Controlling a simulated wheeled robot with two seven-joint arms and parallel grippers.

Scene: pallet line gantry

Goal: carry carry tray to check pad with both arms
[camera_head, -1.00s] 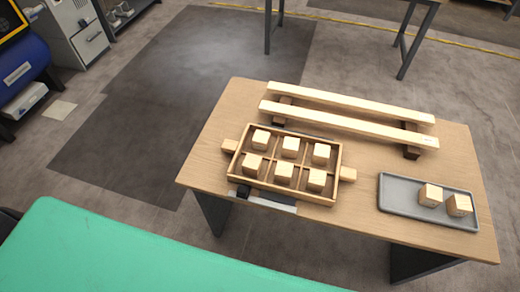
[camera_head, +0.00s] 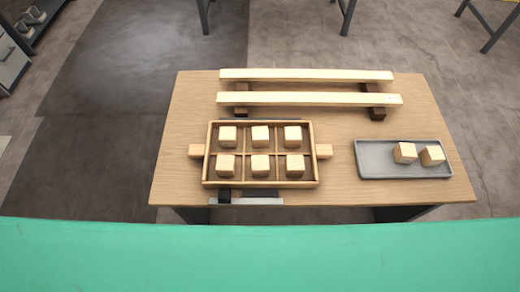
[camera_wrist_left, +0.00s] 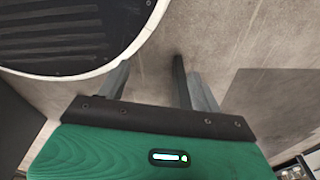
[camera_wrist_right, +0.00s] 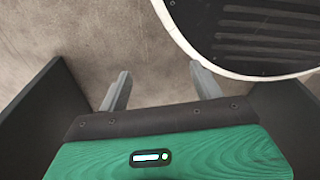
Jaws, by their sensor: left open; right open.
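The carry tray (camera_head: 205,170) is a wooden frame with several compartments, each holding a pale cube. It lies flat on the wooden table, left of its middle. A block handle sticks out on its left (camera_head: 196,150) and another on its right (camera_head: 324,151). A light grey strip (camera_head: 258,200) with a small black block shows along its front edge; I cannot tell whether it belongs to the check pad. My left gripper (camera_wrist_left: 155,68) is open and empty. My right gripper (camera_wrist_right: 160,70) is open and empty. Neither gripper shows in the head view.
Two long pale beams (camera_head: 310,99) rest on dark blocks behind the tray. A grey tray (camera_head: 375,165) with two cubes stands at the table's right. Dark panels (camera_wrist_right: 30,110) flank the right gripper. The table (camera_head: 170,130) is bare at its left end.

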